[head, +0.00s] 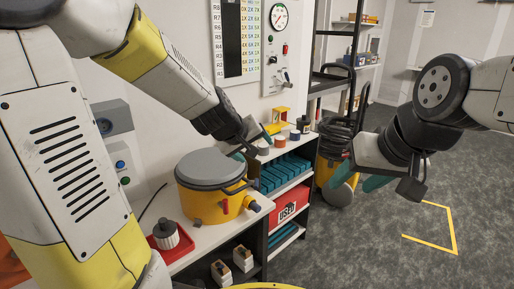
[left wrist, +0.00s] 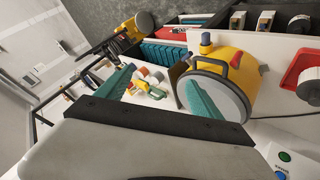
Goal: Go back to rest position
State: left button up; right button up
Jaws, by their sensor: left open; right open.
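My left gripper (head: 246,148) reaches in over the white bench, beyond the yellow pot with the grey lid. Its two teal fingers are apart in the left wrist view (left wrist: 158,92), with nothing held between them. My right gripper (head: 360,180) hangs over the open grey floor at the right. Its teal fingers are spread and empty. The pot (head: 207,200) stands on the bench below and left of my left gripper; it also shows in the left wrist view (left wrist: 240,73).
Small coloured rolls (head: 280,141) lie at the bench's far end. A shelf with a red "USED" bin (head: 289,205) stands below. A yellow machine (head: 326,172) stands beyond. Floor at right is clear.

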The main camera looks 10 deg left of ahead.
pick_arm(q)
jog(key=s+a+r+m+g, duration=0.1)
jog(key=s+a+r+m, duration=0.1)
jog(key=s, duration=0.8)
jog(key=s+a+r+m+g+y, duration=0.1)
jog(key=s+a+r+m, duration=0.2)
jog(key=s, duration=0.8)
jog(key=shift+a+m+g, duration=0.4)
jog(key=shift+a, duration=0.45)
